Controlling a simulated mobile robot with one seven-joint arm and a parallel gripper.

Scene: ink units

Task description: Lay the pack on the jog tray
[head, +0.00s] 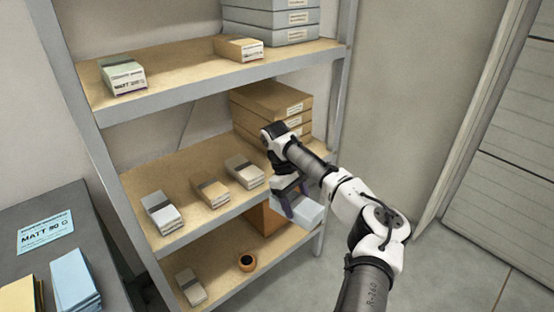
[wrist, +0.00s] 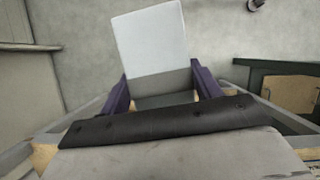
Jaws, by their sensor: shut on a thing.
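My gripper (head: 291,196) is in front of the middle shelf's right end. It is shut on a pale blue-white pack (head: 308,212), which hangs in front of the rack, clear of the shelves. In the wrist view, the two purple fingers (wrist: 160,92) grip the sides of the pack (wrist: 149,42), and its pale far end sticks out beyond them. A grey band crosses the pack near the fingers. I cannot make out a jog tray for certain in either view.
A grey table (head: 30,222) at the left bears a blue "MATT 90 G" card (head: 45,232), a blue stack (head: 75,282) and a yellow stack (head: 20,296). The shelf rack (head: 210,232) holds several banded packs, boxes and a tape roll (head: 246,262). Floor at the right is clear.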

